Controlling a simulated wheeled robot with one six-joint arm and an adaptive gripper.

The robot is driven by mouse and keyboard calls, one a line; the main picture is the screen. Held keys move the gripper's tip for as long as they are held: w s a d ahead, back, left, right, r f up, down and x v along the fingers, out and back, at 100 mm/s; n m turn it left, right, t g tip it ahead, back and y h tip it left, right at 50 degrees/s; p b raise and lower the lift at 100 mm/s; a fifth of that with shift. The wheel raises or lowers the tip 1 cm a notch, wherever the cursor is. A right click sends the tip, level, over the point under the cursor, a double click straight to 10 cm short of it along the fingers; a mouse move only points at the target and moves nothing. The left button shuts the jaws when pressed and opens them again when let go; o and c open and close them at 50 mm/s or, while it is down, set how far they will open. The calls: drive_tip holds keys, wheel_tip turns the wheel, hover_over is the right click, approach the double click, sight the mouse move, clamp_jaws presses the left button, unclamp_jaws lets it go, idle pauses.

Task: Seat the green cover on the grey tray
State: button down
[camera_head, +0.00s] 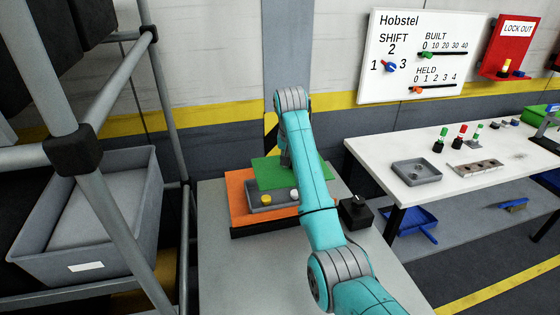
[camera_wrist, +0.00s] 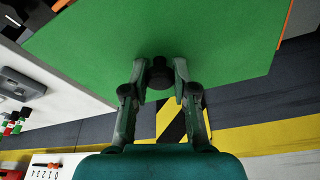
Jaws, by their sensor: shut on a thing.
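The green cover (camera_head: 266,172) is a flat panel held over the back part of the grey tray. It fills the upper part of the wrist view (camera_wrist: 165,40). My gripper (camera_wrist: 160,85) is shut on a dark knob on the cover's face. In the head view my arm hides the gripper.
The orange base stands on a grey table (camera_head: 215,270) with a black knob box (camera_head: 355,212) to its right. A white bench (camera_head: 450,150) with small parts is further right. A metal rack with a grey bin (camera_head: 125,215) stands left.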

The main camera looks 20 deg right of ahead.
sight(279, 170)
drive_tip(key=shift+w+a+r, duration=0.1)
drive_tip(key=shift+a, duration=0.85)
drive_tip(key=shift+w+a+r, duration=0.1)
drive_tip(key=shift+a, duration=0.85)
drive_tip(key=shift+f, duration=2.9)
drive_tip(key=shift+f, duration=0.85)
drive_tip(key=c, duration=0.8)
unclamp_jaws()
drive_tip(key=shift+c, duration=0.2)
drive_tip(key=shift+r, duration=0.1)
drive_tip(key=v, duration=0.7)
drive_tip(key=shift+s+r, duration=0.1)
